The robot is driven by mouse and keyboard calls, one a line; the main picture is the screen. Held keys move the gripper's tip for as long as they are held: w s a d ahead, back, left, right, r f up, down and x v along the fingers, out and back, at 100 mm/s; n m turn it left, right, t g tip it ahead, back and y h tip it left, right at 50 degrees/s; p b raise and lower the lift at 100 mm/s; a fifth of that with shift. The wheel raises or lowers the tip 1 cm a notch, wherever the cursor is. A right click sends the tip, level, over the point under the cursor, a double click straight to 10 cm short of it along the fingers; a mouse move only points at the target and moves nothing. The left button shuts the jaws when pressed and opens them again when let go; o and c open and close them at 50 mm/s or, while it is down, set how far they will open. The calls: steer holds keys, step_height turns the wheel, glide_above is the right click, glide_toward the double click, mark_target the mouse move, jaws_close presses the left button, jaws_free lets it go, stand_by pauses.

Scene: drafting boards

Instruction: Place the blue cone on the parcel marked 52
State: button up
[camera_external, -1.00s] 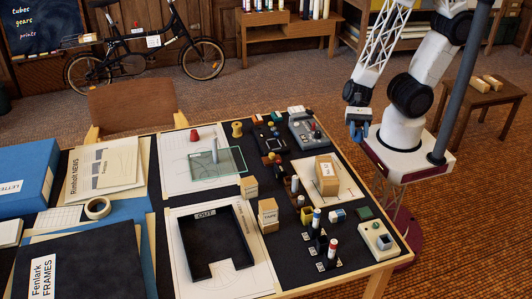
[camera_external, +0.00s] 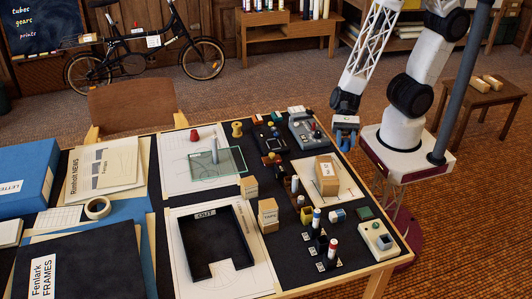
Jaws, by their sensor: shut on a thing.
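My gripper (camera_external: 345,139) is raised beyond the right back edge of the table, small in view. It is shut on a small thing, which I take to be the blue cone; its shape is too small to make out. No other blue cone shows on the table. A brown parcel (camera_external: 327,177) sits on a white sheet at the right. Another brown parcel (camera_external: 268,217) stands near the middle, and a smaller one (camera_external: 249,187) is behind it. Their marks are too small to read for sure, so I cannot tell which is 52.
A red cone (camera_external: 194,135) and a yellow spool (camera_external: 237,129) stand at the back. A glass plate (camera_external: 230,162) lies near a grey upright cylinder. A grey device (camera_external: 304,129) is at the back right corner. A black walled tray (camera_external: 184,252) and several upright markers occupy the front.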

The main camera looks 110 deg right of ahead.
steer(key=w+a, duration=0.1)
steer(key=w, duration=0.1)
steer(key=w+a, duration=0.1)
steer(key=w, duration=0.2)
steer(key=w+a, duration=0.1)
steer(key=w, duration=0.2)
steer(key=shift+a+f, duration=0.2)
steer(key=shift+f, duration=0.2)
steer(key=shift+s, duration=0.1)
steer(key=shift+f, duration=1.75)
steer(key=shift+f, duration=0.15)
steer(key=o, duration=0.9)
steer(key=shift+d, duration=0.1)
